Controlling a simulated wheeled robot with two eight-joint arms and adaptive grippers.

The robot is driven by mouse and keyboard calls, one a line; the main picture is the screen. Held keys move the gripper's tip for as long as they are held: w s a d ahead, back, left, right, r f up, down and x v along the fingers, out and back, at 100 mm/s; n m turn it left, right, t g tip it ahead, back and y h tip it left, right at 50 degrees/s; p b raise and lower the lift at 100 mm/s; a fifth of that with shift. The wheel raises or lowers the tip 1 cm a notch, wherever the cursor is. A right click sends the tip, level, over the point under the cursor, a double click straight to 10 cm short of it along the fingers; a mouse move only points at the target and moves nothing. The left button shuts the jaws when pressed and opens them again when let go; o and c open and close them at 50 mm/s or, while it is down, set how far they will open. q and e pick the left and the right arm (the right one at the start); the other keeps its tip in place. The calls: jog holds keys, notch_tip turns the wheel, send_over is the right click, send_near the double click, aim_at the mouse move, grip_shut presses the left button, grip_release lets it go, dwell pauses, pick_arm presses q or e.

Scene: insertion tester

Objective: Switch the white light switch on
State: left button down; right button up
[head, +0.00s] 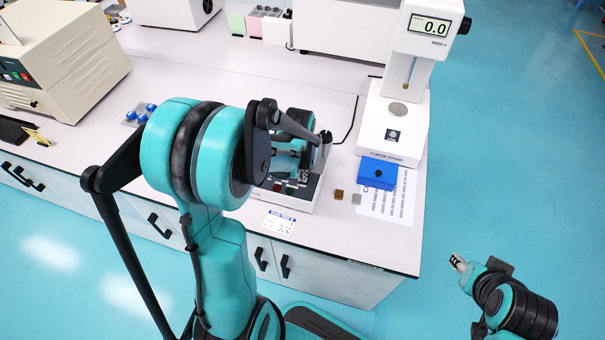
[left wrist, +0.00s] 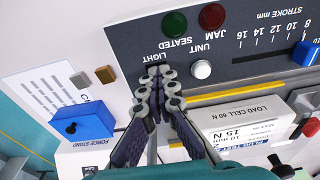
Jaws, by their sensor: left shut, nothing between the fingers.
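In the left wrist view my left gripper (left wrist: 158,74) is shut and empty, its fingertips together over the dark panel (left wrist: 135,38) just by the LIGHT label (left wrist: 158,57). No white light switch shows clearly; the fingers cover the panel below that label. I cannot tell whether they touch anything there. A white round button (left wrist: 201,69) sits beside the fingertips, below the UNIT label. In the head view my left arm hides much of the tester (head: 303,198). My right gripper (head: 458,262) is away from the bench at lower right; its jaws are too small to judge.
The panel also bears a green lamp (left wrist: 174,23), a red lamp (left wrist: 211,16) and a blue stroke slider (left wrist: 306,53). A blue block (head: 377,173) and small brass and grey cubes lie right of the tester. The force stand (head: 393,128) stands behind them.

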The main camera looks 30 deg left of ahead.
pick_arm(q)
jog(key=shift+s+d+f, duration=0.15)
jog(key=shift+f, duration=0.05)
jog(key=shift+w+a+r, duration=0.2)
jog(key=shift+w, duration=0.55)
